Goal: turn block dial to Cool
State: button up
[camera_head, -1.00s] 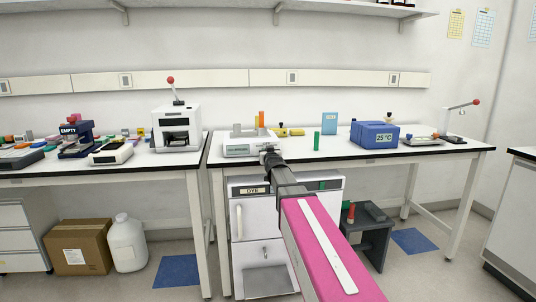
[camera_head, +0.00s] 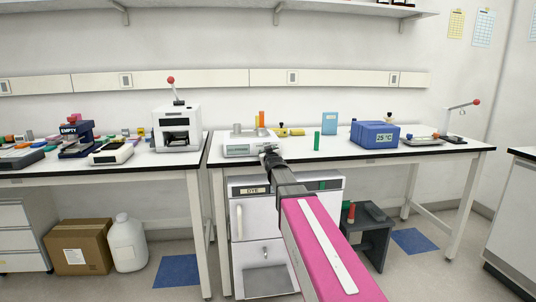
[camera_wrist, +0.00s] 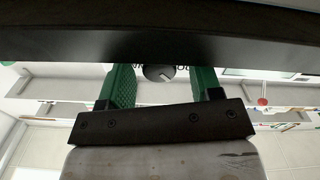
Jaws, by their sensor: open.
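A round dark grey dial (camera_wrist: 158,73) with a pale pointer mark shows in the wrist view on a white face. The mark points toward the lower right of that picture. Lettering above the dial is mostly cut off by a dark band, so I cannot read the setting. My gripper (camera_wrist: 160,88) is open, with one green finger on each side of the dial and gaps visible between. In the head view my gripper (camera_head: 269,150) is at the front right of a white device (camera_head: 240,149) at the table's front edge; the dial is hidden there.
A blue block unit (camera_head: 375,134) reading 25 °C stands to the right on the same table. A green cylinder (camera_head: 317,140) stands between it and my arm. A white cabinet (camera_head: 252,215) labelled DYE is below the tabletop. A white press (camera_head: 176,128) stands on the left table.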

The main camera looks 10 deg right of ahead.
jog(key=s, duration=1)
jog(key=shift+s, duration=0.35)
jog(key=s+f+m+g, duration=0.1)
jog(key=s+f+g, duration=0.15)
jog(key=f, duration=0.55)
jog(key=s+f+g, duration=0.2)
jog(key=f+g, duration=0.1)
jog(key=f, duration=0.4)
jog(key=s+f+m+g, duration=0.1)
jog(key=s+f+g, duration=1.1)
jog(key=s+f, duration=0.9)
jog(key=shift+s+m, duration=0.25)
jog(key=shift+m, duration=0.15)
jog(key=shift+g, duration=0.25)
